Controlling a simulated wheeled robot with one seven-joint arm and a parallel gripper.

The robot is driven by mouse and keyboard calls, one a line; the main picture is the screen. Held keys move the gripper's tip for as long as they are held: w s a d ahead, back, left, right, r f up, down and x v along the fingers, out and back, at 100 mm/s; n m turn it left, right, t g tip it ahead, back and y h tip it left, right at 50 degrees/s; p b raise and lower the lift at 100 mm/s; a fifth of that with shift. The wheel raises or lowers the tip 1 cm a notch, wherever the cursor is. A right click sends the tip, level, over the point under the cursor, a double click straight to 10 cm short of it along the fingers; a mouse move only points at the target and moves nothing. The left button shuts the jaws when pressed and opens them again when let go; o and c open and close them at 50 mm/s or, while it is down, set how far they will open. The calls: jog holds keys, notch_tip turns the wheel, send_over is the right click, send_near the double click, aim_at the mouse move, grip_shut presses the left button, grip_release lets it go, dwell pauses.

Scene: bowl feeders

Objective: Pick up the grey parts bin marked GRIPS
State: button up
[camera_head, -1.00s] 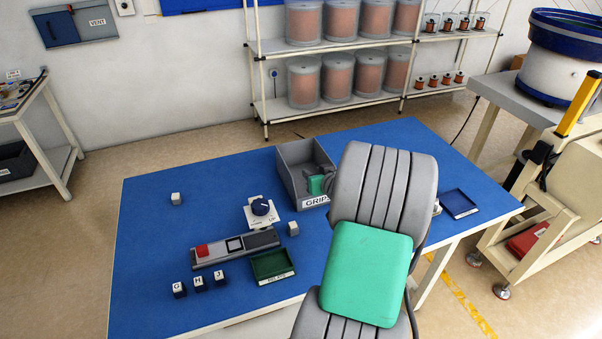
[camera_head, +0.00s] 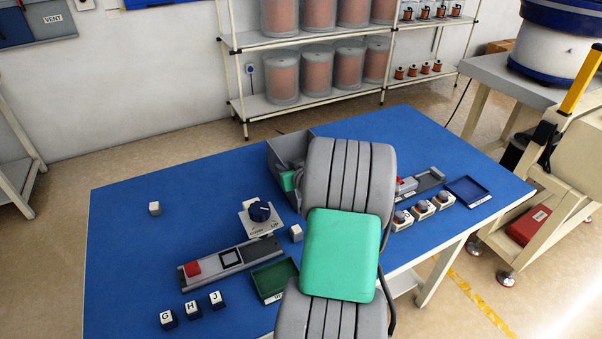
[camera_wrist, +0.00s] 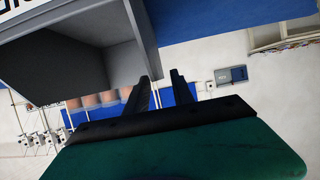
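The grey parts bin (camera_head: 277,157) stands near the back edge of the blue table (camera_head: 130,255) in the head view. My arm covers its right part and its label is hidden there. In the wrist view the bin (camera_wrist: 60,72) fills the upper left, with part of its dark lettering at the top corner. My gripper (camera_wrist: 161,78) shows two dark fingers standing apart with nothing between them. The left finger is close beside the bin's wall; I cannot tell whether it touches. In the head view my arm mostly hides the gripper.
A white dial box (camera_head: 259,217), a grey panel with a red button (camera_head: 193,268), a green tray (camera_head: 272,280) and lettered cubes (camera_head: 192,309) lie left of my arm. A blue tray (camera_head: 468,190) and several round-topped switches (camera_head: 422,209) lie right. The table's left side is mostly clear.

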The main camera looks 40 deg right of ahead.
aim_at(281, 163)
jog(key=p+x, duration=0.1)
jog(key=x, duration=0.4)
jog(key=shift+d+f, duration=0.2)
jog(key=shift+f, duration=0.1)
grip_shut()
jog(key=shift+r, duration=0.15)
dwell(0.9)
